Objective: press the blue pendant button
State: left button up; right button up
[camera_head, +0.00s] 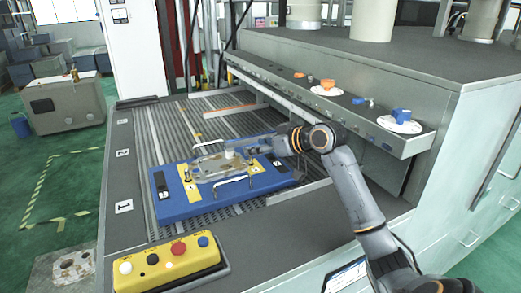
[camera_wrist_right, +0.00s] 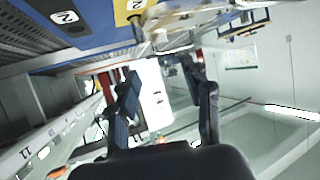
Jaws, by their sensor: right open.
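The yellow pendant box (camera_head: 150,277) lies at the front edge of the machine bed, with white, black, red and blue buttons along its top. The blue button (camera_head: 203,241) is at its right end, beside the red one (camera_head: 178,248). My right gripper (camera_head: 252,151) is well behind the pendant, over the blue fixture plate, apart from the button. In the wrist view the right gripper (camera_wrist_right: 165,75) shows two spread fingers with nothing clearly between them. The pendant is not seen in the wrist view. My left gripper is not in view.
The blue fixture plate (camera_head: 190,211) carries a casting (camera_head: 213,166) and raised clamp handles. A grey ledge (camera_head: 345,104) with orange and blue knobs runs behind my right arm. The bed between plate and pendant is mostly clear. Another casting (camera_head: 72,266) lies at lower left.

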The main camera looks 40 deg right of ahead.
aim_at(203, 242)
jog(key=k+l, duration=0.15)
jog(key=k, duration=0.35)
jog(key=k+l, duration=0.15)
jog(key=k, duration=0.35)
jog(key=k+l, duration=0.15)
jog(key=k, duration=0.3)
